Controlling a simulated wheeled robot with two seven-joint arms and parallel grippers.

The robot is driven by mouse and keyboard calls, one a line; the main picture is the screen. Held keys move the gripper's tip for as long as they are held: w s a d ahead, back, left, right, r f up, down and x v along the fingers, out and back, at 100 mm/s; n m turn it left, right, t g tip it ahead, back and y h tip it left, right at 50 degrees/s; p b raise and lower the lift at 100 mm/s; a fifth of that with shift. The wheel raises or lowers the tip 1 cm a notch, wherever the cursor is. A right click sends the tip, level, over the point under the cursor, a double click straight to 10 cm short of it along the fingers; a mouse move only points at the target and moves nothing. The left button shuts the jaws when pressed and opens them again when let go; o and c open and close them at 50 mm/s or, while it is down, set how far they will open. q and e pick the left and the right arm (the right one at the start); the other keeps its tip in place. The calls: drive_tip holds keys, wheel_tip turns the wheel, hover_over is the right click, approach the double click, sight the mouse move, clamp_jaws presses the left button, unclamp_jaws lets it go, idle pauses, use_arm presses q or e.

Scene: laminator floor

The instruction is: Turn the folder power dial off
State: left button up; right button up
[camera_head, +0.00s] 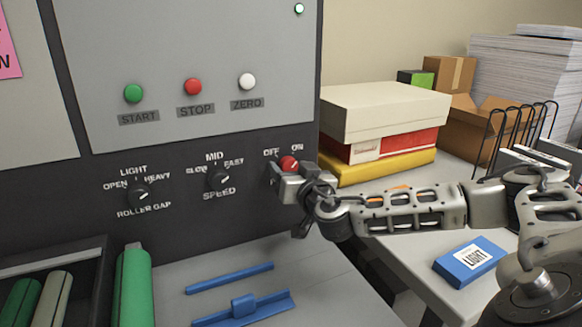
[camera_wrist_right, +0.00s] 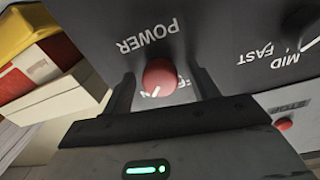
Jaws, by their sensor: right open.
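The power dial (camera_head: 288,163) is a red knob on the dark lower panel, with OFF at its left and ON at its right in the head view. In the right wrist view, which is upside down, the red knob (camera_wrist_right: 160,75) sits under the word POWER. Its white mark slants to the lower left, the ON side; the lettering there is partly hidden. My right gripper (camera_head: 284,178) is at the dial. Its dark fingers (camera_wrist_right: 163,88) stand open on either side of the knob; I cannot tell whether they touch it. My left gripper is out of view.
Left of the dial are the speed knob (camera_head: 219,179) and roller gap knob (camera_head: 140,194). START, STOP (camera_head: 193,87) and ZERO buttons sit above. A side table on the right holds stacked boxes (camera_head: 378,114), a wire rack (camera_head: 510,130) and a blue box (camera_head: 470,261).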

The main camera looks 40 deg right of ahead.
drive_tip(key=c, duration=1)
